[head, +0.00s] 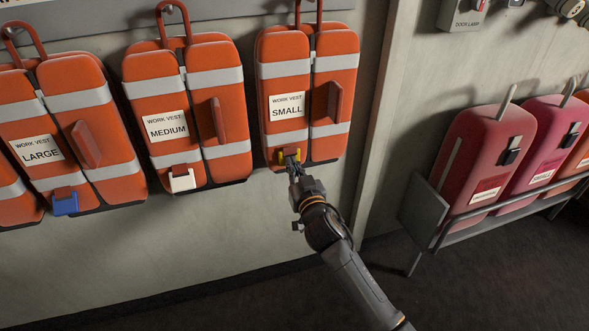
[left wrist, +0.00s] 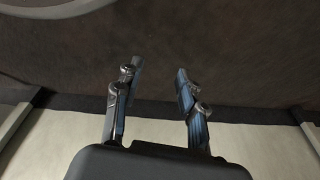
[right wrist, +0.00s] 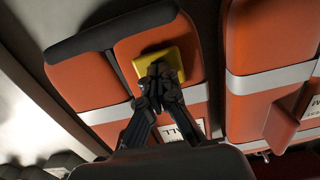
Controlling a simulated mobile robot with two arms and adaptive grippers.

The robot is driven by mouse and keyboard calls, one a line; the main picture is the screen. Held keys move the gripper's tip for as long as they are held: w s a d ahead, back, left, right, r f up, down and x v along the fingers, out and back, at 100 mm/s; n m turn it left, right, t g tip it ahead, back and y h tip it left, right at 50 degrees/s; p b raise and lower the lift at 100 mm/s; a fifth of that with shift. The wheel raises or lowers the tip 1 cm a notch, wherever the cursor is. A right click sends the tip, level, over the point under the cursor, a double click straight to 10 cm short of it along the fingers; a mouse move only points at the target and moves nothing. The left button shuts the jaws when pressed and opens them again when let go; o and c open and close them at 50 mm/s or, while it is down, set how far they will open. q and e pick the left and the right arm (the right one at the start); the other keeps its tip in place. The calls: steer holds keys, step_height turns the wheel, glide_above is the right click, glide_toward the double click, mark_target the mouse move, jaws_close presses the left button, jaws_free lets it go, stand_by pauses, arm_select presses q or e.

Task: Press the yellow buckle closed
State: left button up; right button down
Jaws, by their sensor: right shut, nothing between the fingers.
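The yellow buckle (head: 282,156) is at the lower front of the orange work vest labelled SMALL (head: 337,73), which hangs on the wall. My right gripper (head: 292,169) is shut and empty, with its fingertips at the buckle, covering part of it. In the right wrist view the closed fingertips (right wrist: 160,72) overlap the yellow buckle (right wrist: 172,55); I cannot tell whether they touch it or whether the buckle is fully closed. My left gripper (left wrist: 155,82) is open and empty, seen only in the left wrist view, over dark floor and a pale wall.
The MEDIUM vest (head: 222,125) with a white buckle (head: 182,181) and the LARGE vest (head: 92,140) with a blue buckle (head: 65,204) hang to the left. A rack (head: 428,212) of pink and red packs stands at the right. The floor (head: 470,285) in front is clear.

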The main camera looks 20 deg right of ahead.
arm_select(q)
steer(key=s+f+p, duration=0.2)
steer(key=s+f, duration=0.2)
steer(key=f, duration=0.2)
steer(key=shift+s+a+f, duration=0.25)
steer(key=shift+s+a, duration=0.05)
arm_select(e)
steer(key=s, duration=0.9)
steer(key=shift+d, duration=0.15)
